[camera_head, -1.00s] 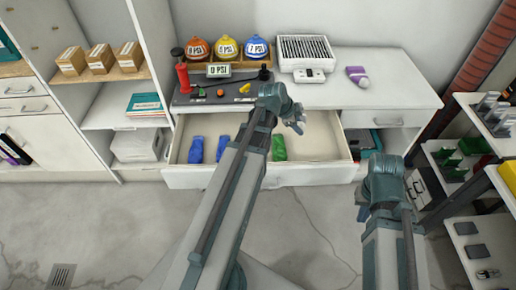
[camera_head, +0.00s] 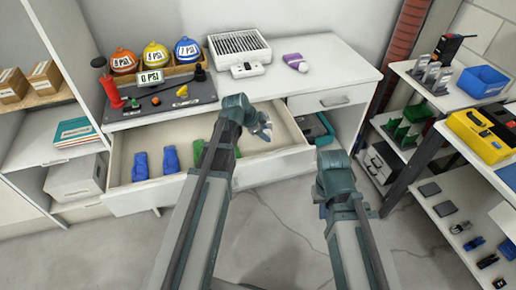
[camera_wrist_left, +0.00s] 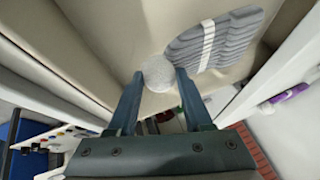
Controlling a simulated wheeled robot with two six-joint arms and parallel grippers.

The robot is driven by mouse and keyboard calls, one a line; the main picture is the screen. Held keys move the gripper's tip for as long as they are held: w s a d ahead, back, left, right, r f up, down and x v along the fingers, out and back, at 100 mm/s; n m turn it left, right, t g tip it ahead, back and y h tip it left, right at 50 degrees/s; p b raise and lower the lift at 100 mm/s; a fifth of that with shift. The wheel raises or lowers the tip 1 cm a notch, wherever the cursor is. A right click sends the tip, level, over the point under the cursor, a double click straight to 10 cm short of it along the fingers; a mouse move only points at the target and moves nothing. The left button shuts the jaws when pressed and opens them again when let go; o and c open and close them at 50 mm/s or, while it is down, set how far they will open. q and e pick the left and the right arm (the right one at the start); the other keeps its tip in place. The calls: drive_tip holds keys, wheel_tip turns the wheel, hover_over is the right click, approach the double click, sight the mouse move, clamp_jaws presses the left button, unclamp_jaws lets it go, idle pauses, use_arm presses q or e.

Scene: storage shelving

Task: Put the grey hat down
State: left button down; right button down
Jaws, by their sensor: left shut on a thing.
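The grey hat (camera_wrist_left: 213,44) is ribbed, with a white stripe and a pale round pompom. In the left wrist view my left gripper (camera_wrist_left: 157,84) is shut on the pompom, and the hat's body extends to the upper right. In the head view my left gripper (camera_head: 258,124) is over the right part of the open drawer (camera_head: 285,142); the hat shows only as a small grey patch there. I cannot tell whether the hat touches the drawer floor. My right gripper (camera_head: 323,207) is in front of the drawer, low, its fingers mostly hidden by its wrist.
Two blue things (camera_head: 156,162) and a green thing (camera_head: 205,152) lie in the drawer's left part. The white counter (camera_head: 325,68) above holds a purple-white item (camera_head: 294,61) and a grey-white box (camera_head: 239,49). A shelving rack (camera_head: 430,170) stands at right. Floor in front is clear.

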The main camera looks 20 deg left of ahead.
use_arm(q)
drive_tip(key=shift+f+b, duration=2.5)
drive_tip(key=shift+f, duration=0.65)
drive_tip(key=shift+r, duration=0.15)
drive_tip(key=shift+c, duration=1.6)
unclamp_jaws()
drive_tip(key=shift+r, duration=0.15)
drive_tip(key=p+v, duration=1)
drive_tip(key=v, duration=0.1)
drive_tip(key=shift+s+a+r, duration=0.2)
drive_tip(key=shift+s+r, duration=0.05)
drive_tip(key=shift+s, duration=0.05)
